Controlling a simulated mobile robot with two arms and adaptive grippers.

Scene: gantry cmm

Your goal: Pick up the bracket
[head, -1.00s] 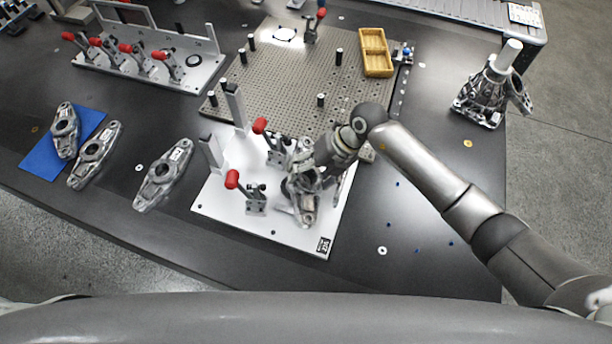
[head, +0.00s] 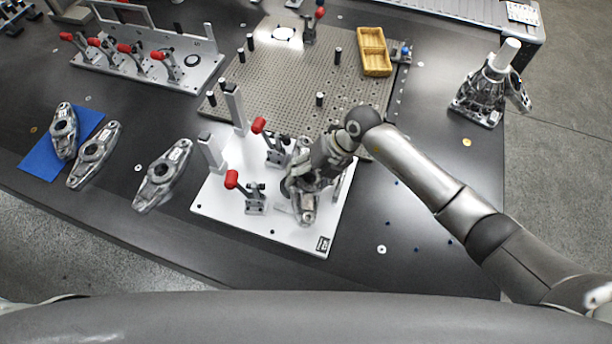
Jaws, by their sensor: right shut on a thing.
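My right gripper (head: 302,183) is over the white fixture plate (head: 290,238) and shut on a grey cast metal bracket (head: 305,208). The gripper and wrist hide much of that bracket, and I cannot tell whether it touches the plate. Three similar brackets lie to the left: one on the dark table (head: 163,175), another farther left (head: 95,154), and one on a blue mat (head: 64,130). My left gripper is not in view.
Red-handled toggle clamps (head: 248,190) and white posts (head: 211,153) stand on the plate close to my gripper. A perforated plate (head: 290,85) with black pins and a yellow tray (head: 374,52) lie behind. A metal casting (head: 484,95) stands at right.

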